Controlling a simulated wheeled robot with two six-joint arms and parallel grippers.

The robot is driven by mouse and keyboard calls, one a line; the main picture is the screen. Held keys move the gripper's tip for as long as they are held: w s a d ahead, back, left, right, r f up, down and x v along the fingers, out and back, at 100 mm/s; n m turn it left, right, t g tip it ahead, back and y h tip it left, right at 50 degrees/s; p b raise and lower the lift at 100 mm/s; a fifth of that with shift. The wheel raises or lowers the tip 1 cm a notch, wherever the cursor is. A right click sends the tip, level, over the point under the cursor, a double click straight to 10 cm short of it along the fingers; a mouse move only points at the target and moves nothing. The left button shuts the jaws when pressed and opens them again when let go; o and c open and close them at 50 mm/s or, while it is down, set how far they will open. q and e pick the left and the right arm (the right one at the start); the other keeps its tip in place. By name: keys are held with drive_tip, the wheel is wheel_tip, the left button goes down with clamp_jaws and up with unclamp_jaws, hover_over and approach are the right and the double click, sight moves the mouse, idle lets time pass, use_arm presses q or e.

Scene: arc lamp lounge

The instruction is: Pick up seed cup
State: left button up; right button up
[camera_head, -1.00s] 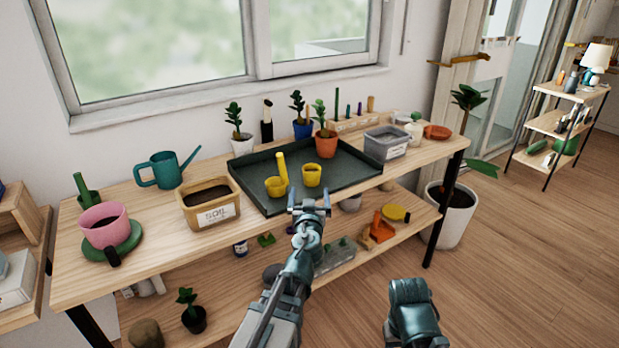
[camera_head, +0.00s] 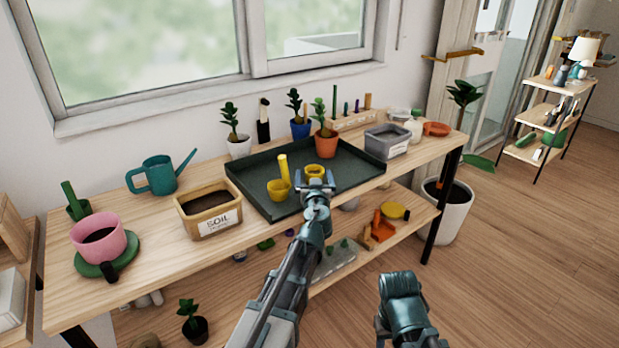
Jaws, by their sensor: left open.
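Two small yellow cups stand on the dark green tray (camera_head: 262,205) on the wooden bench. The left yellow cup (camera_head: 278,191) has a yellow upright stick by it. The right yellow cup (camera_head: 314,170) is partly hidden by my left gripper (camera_head: 316,181). I cannot tell from looks alone which is the seed cup. My left gripper is open and empty, its jaws just in front of the right cup; whether they touch it is unclear. Of my right arm only a teal link shows at the bottom; its gripper is not in view.
A terracotta potted plant (camera_head: 326,145) stands close behind the right cup. A soil box (camera_head: 209,220) is left of the tray, a grey bin (camera_head: 388,143) right of it. A teal watering can (camera_head: 160,176) and pink pot (camera_head: 97,238) are further left.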

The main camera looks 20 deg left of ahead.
use_arm(q)
drive_tip(key=shift+d, duration=0.1)
drive_tip(key=shift+c, duration=0.9)
drive_tip(key=c, duration=1.4)
drive_tip(key=shift+r, duration=0.15)
